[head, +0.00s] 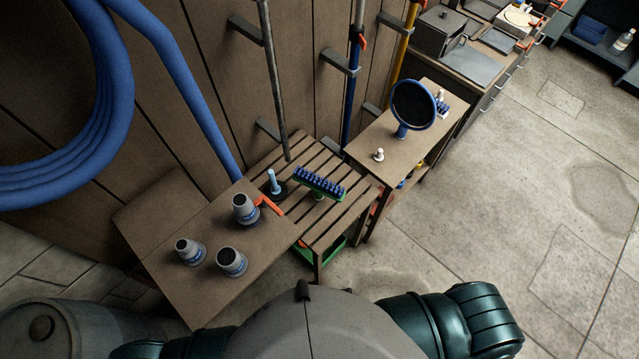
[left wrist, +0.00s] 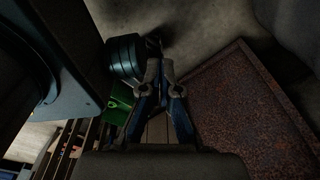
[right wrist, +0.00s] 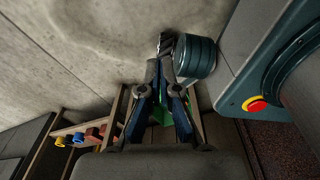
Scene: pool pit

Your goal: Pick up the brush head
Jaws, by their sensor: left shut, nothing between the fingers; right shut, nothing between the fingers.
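The brush head (head: 320,184) has dark blue bristles and a green base. It lies bristles up on the slatted wooden bench in the head view, toward its far side. Neither gripper shows in the head view. My left gripper (left wrist: 161,70) is shut and empty in the left wrist view, above wooden slats. My right gripper (right wrist: 160,67) is shut and empty in the right wrist view, with something green behind its fingers. The brush head cannot be made out in either wrist view.
Several grey containers, one at the front (head: 232,262), stand on the wooden table left of the bench. Poles line the wall behind. A round blue-rimmed net (head: 413,105) stands at right.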

